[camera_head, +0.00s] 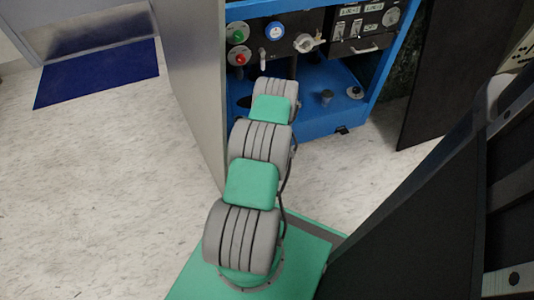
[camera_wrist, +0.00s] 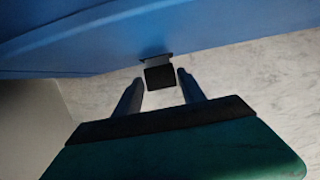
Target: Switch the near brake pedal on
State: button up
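In the wrist view a small black brake pedal (camera_wrist: 160,76) sticks out from the lower edge of the blue cabinet (camera_wrist: 90,40). My gripper (camera_wrist: 159,78) is open, with its two fingers apart on either side of the pedal in the picture. No contact with the pedal shows, and the depth between fingertips and pedal is hard to tell. In the head view my arm hides the gripper. A small dark pedal-like piece (camera_head: 343,130) shows at the cabinet's bottom edge, right of the arm; I cannot tell if it is the same pedal.
The blue cabinet (camera_head: 309,22) has knobs, a gauge and switches on its front. A tall grey panel (camera_head: 193,70) stands close left of my arm. A dark panel (camera_head: 450,75) stands at the right. The pale floor (camera_head: 110,190) at left is clear, with a blue mat (camera_head: 98,73) behind.

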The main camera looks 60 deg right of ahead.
grip_shut()
dwell(0.6)
